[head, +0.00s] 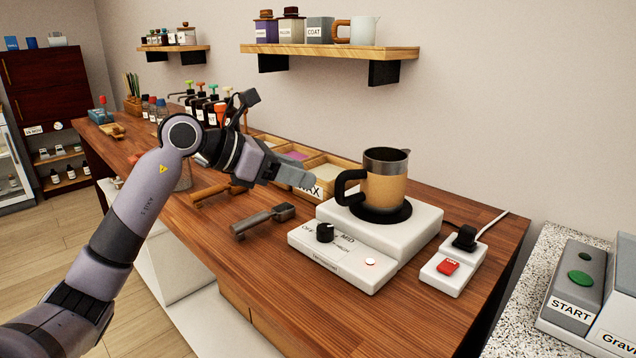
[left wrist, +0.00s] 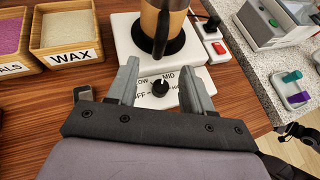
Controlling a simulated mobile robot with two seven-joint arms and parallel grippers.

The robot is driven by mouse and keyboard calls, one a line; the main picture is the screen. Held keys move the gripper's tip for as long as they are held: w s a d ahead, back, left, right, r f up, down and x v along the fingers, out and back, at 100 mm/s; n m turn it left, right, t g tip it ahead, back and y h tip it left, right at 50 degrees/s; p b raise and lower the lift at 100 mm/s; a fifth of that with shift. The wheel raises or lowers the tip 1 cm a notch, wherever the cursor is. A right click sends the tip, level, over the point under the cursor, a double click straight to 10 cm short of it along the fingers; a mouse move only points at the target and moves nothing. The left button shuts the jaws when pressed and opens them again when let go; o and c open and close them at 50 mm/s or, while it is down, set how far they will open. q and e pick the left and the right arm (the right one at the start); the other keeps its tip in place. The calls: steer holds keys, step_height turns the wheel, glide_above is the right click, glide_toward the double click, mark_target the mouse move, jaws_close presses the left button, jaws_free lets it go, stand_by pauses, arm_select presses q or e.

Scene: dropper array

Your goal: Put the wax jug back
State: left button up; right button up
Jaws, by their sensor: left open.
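The wax jug (head: 384,185), dark metal with a tan band and a black handle, stands upright on the round black plate of the white hotplate (head: 420,233). Its handle points left in the head view. In the left wrist view the jug (left wrist: 172,20) is cut off by the top edge, its handle towards my gripper. My left gripper (head: 300,178) is open and empty, to the left of the jug and apart from it. In the left wrist view the fingers (left wrist: 161,82) spread above the hotplate's front, either side of its knob.
A box labelled WAX (head: 318,172) sits behind my left gripper. A dark grey tool (head: 263,219) lies left of the hotplate. A switch box (head: 447,271) with a red button and cable stands to its right. A wall shelf (head: 330,51) holds containers and a pale jug.

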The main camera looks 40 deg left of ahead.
arm_select(q)
steer(key=shift+v, duration=1.25)
